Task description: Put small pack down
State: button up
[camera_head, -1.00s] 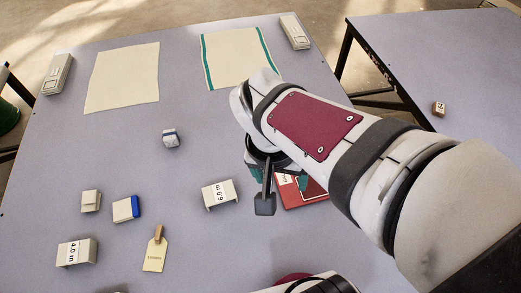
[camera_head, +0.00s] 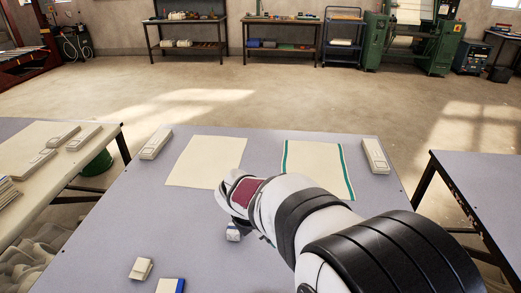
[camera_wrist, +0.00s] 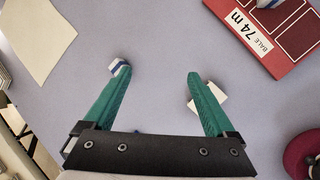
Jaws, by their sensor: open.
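A small white pack with a blue band (camera_head: 233,232) lies on the grey table just below my wrist in the head view. In the wrist view, a small white and blue pack (camera_wrist: 118,68) shows by the tip of the left finger. My gripper (camera_wrist: 157,72) is open, with its green fingers wide apart and only bare table between their tips. A cream block (camera_wrist: 211,98) shows partly behind the right finger. In the head view my arm hides most of the gripper. I cannot tell whether a finger touches the pack.
Two cloths lie at the far side, one plain cream (camera_head: 207,163) and one with green stripes (camera_head: 312,170). A cream block (camera_head: 141,268) and a blue-sided block (camera_head: 171,286) are near the front left. A red board marked 74 m (camera_wrist: 268,38) shows in the wrist view.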

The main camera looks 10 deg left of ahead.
aim_at(233, 228)
jog(key=w+a+f+n+t+y, duration=0.1)
jog(key=w+a+f+n, duration=0.15)
jog(key=a+n, duration=0.25)
jog(key=w+a+f+n, duration=0.2)
jog(key=a+f+n, duration=0.1)
jog(key=a+n, duration=0.25)
jog(key=x, duration=1.4)
jog(key=shift+w+a+f, duration=0.2)
jog(key=shift+w, duration=0.2)
grip_shut()
